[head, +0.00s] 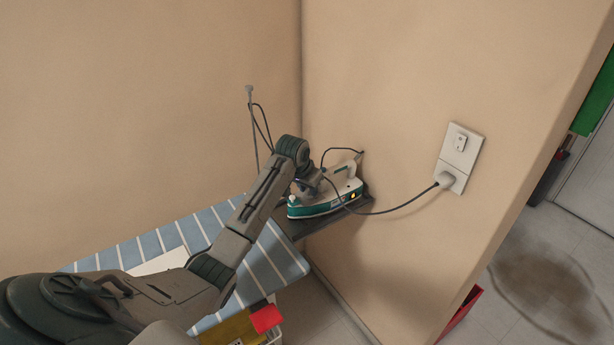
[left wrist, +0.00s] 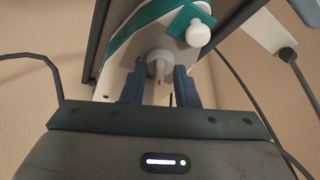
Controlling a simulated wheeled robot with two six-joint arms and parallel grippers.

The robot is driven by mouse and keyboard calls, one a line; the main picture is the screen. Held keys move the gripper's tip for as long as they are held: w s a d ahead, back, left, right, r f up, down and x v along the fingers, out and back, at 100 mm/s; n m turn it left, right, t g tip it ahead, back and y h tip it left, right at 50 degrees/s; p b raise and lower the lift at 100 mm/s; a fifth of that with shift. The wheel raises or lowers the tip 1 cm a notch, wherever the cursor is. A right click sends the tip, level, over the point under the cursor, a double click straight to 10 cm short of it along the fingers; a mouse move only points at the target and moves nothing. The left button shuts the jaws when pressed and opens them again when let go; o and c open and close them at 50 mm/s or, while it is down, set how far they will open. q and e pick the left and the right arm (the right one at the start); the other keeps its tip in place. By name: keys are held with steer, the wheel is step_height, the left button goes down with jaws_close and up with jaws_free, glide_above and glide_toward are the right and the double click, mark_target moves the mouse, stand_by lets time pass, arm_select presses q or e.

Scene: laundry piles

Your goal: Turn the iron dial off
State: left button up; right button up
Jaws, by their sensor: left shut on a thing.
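The iron (head: 322,205), white and teal, rests on the dark end plate (head: 310,224) of the ironing board. A small amber spot shows near its right end. My left arm reaches over the board, and its gripper (head: 306,188) is at the iron's left side. The gripper is shut on the dial. The dial is hidden in the head view. My right gripper is not in view.
The striped blue board (head: 285,250) lies beneath my arm. A dark cord (head: 400,207) runs from the iron to the wall outlet (head: 459,157). A thin upright rod (head: 252,125) stands behind. Walls close in behind and right of the iron. A red item (head: 266,318) lies below the board.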

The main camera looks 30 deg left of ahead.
arm_select(q)
steer(key=n+p, duration=0.2)
steer(key=n+y+p, duration=0.1)
steer(key=p, duration=0.1)
steer(key=n+y+p, duration=0.1)
steer(key=n, duration=0.1)
steer(key=shift+w+d+r+n+g+p, duration=0.1)
steer(key=shift+d+r+n+g+p, duration=0.1)
steer(key=shift+r+n+g+p, duration=0.15)
steer(key=shift+f+n+y+p, duration=0.15)
steer(key=shift+n+y+p, duration=0.35)
steer(key=shift+n+p, duration=0.55)
steer(key=n+g, duration=0.1)
steer(key=n, duration=0.1)
steer(key=n+y, duration=0.1)
steer(key=n, duration=0.1)
steer(key=shift+w+d+f+g+p, duration=0.1)
steer(key=shift+w+f+g+p, duration=0.05)
steer(key=shift+g+p, duration=0.2)
steer(key=shift+n, duration=0.5)
steer(key=o, duration=1)
steer(key=shift+c, duration=0.2)
